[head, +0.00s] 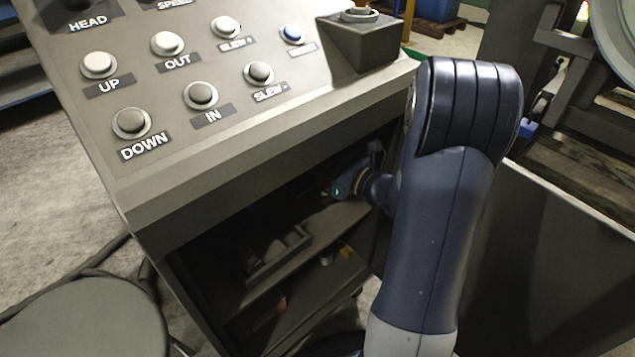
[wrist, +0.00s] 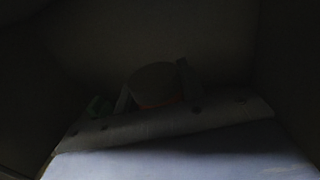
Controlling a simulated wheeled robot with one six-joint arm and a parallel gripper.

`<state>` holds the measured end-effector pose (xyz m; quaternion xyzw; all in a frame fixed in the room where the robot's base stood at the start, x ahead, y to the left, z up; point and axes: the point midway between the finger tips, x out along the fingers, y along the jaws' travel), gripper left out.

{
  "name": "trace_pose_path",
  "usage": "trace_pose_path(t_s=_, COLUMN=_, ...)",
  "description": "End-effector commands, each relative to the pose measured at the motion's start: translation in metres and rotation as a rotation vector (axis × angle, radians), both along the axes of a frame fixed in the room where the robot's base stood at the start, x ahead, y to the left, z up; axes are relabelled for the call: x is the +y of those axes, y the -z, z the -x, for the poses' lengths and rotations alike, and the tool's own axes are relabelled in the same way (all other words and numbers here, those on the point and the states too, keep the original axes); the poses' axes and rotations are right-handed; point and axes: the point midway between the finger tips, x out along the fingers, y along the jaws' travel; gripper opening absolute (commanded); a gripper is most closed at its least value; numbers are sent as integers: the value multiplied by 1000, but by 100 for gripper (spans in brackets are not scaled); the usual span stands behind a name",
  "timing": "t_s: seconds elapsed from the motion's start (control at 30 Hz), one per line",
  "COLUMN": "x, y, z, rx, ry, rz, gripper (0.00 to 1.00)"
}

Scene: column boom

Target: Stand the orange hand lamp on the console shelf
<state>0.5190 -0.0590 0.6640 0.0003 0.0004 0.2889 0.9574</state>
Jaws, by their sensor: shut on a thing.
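My gripper (wrist: 155,90) is shut around a dark, rounded thing in the wrist view. A thin reddish edge shows at its lower right, so I take it for the orange hand lamp (wrist: 154,84). That view is very dark, and the lamp's tilt and any contact below it cannot be told. In the head view my wrist reaches into the open console bay under the button panel; the jaws and lamp are lost in shadow there. The console shelf (head: 343,221) runs across the bay just below my wrist.
A dark tray (head: 275,256) sits on the shelf's left part. A lower shelf (head: 325,292) holds small, unclear items. The sloping button panel (head: 185,75) overhangs the bay. A round stool (head: 85,318) stands at front left, and a dark panel (head: 545,265) at right.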

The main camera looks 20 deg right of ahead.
Motion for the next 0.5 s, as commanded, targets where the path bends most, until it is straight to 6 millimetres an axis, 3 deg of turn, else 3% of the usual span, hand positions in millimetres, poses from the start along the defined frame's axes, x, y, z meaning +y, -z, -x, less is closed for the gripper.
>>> trace_pose_path(t_s=0.23, x=-1, y=20, z=0, rx=-1, ry=2, rz=-1, gripper=6)
trace_pose_path(t_s=0.43, x=-1, y=57, z=1, rx=0, ry=1, rz=-2, gripper=6)
trace_pose_path(t_s=0.5, x=0, y=60, z=-2, rx=-3, ry=0, rz=1, gripper=6)
